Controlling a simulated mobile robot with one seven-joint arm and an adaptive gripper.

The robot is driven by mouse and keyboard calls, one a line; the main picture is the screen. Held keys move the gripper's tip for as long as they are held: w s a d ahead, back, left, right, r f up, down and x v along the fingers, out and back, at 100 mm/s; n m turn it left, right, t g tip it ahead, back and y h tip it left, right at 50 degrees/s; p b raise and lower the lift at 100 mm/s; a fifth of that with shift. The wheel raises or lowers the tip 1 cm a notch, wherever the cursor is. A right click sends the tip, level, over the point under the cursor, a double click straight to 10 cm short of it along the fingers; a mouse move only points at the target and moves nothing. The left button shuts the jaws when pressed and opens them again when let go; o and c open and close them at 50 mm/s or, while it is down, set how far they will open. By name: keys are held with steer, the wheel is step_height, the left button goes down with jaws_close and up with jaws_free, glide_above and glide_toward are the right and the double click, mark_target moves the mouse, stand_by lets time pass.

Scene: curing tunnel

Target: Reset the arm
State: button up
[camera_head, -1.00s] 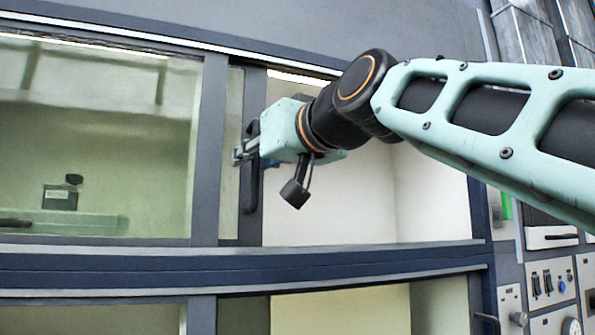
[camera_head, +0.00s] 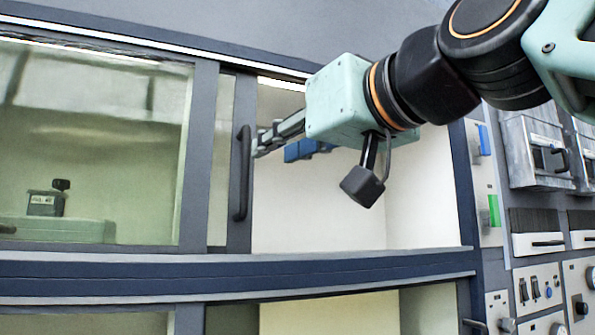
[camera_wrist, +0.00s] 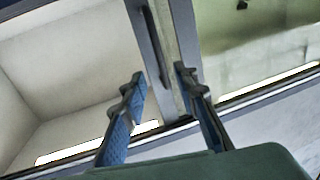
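My gripper (camera_head: 273,150) is at the upper middle of the head view, in front of the cabinet's open right part. It also shows in the wrist view (camera_wrist: 160,80), where its two blue-padded fingers stand wide apart with nothing between them. A black vertical handle (camera_head: 242,175) on the sliding door's frame is just left of the fingertips in the head view. The handle also shows in the wrist view (camera_wrist: 153,45), beyond the fingers; the fingers are not closed on it.
The glass door (camera_head: 110,130) covers the cabinet's left part, with a small dark device (camera_head: 46,202) behind it. The right compartment (camera_head: 320,210) looks empty, with pale walls. A ledge (camera_head: 230,275) runs below. A control panel (camera_head: 540,290) with switches and drawers stands at the right.

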stand_by(0.4)
steer(key=w+d+f+m+g+h+p, duration=0.1)
steer(key=d+f+m+g+h, duration=0.2)
steer(key=f, duration=0.9)
steer(key=w+d+f+m+h+p, duration=0.1)
steer(key=w+d+f+h+p, duration=0.2)
steer(key=f, duration=1)
steer(key=s+d+f+m+g+h, duration=0.1)
steer(key=s+d+f, duration=0.3)
steer(key=f, duration=0.4)
steer(key=s+d+f+m+g+h, duration=0.1)
steer(key=s+d+f+g+h, duration=0.1)
steer(key=f, duration=0.7)
steer(key=s+d+f+m+g+h, duration=0.1)
steer(key=s+d+f+g, duration=0.1)
steer(key=s+d+f, duration=0.3)
step_height(320, 180, down, 3)
steer(key=shift+s+d+f+g+h+p, duration=0.25)
steer(key=shift+s+g+h+p, duration=0.2)
steer(key=shift+s, duration=0.3)
steer(key=shift+r, duration=0.1)
